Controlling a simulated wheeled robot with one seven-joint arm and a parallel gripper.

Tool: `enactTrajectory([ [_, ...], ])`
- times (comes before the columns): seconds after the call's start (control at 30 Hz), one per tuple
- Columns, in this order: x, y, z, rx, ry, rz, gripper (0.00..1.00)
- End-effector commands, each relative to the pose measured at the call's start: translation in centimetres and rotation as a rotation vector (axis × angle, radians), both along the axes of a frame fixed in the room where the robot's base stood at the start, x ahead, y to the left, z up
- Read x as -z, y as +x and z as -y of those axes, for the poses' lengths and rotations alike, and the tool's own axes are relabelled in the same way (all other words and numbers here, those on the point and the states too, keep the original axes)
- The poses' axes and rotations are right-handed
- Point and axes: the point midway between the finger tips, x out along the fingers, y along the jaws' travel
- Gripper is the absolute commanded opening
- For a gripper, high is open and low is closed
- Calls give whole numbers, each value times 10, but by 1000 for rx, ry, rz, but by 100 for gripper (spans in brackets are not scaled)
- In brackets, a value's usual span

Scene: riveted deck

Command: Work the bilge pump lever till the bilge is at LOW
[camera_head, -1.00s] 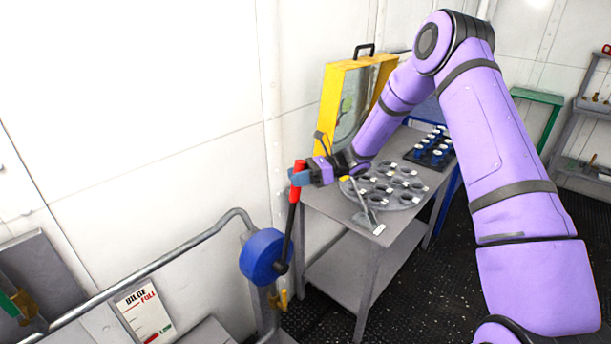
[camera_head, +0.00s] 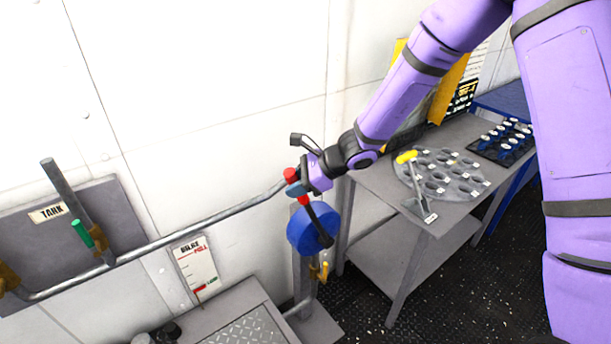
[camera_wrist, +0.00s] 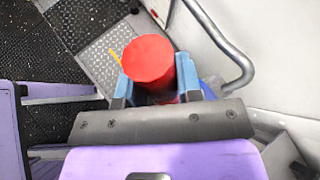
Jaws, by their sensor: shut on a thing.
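The bilge pump has a round blue body (camera_head: 313,229) on a grey post, with a dark lever (camera_head: 319,219) ending in a red grip (camera_head: 290,174). My gripper (camera_head: 297,188) is shut around the red grip, which shows above and below the fingers. The lever leans up and left across the pump body. In the wrist view the grip's round red end (camera_wrist: 149,62) stands between the blue fingers. The white bilge gauge (camera_head: 190,258) on the wall has FULL at the top and LOW near the bottom. A red mark sits low on it, beside LOW.
A grey pipe (camera_head: 165,240) runs along the wall behind the grip. A tank panel (camera_head: 40,245) with a green-handled valve is at left. A grey table (camera_head: 385,195) with a round holed plate (camera_head: 440,175) stands close at right. A treadplate-topped box (camera_head: 245,330) is below.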

Motion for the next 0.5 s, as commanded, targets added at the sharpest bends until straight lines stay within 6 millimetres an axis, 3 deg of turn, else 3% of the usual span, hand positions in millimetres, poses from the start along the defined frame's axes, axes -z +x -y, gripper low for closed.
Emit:
enactTrajectory([
  [0.47, 3, -4, -4, -1, -12, 7, 0],
  [0.5, 3, -4, -4, -1, -12, 7, 37],
])
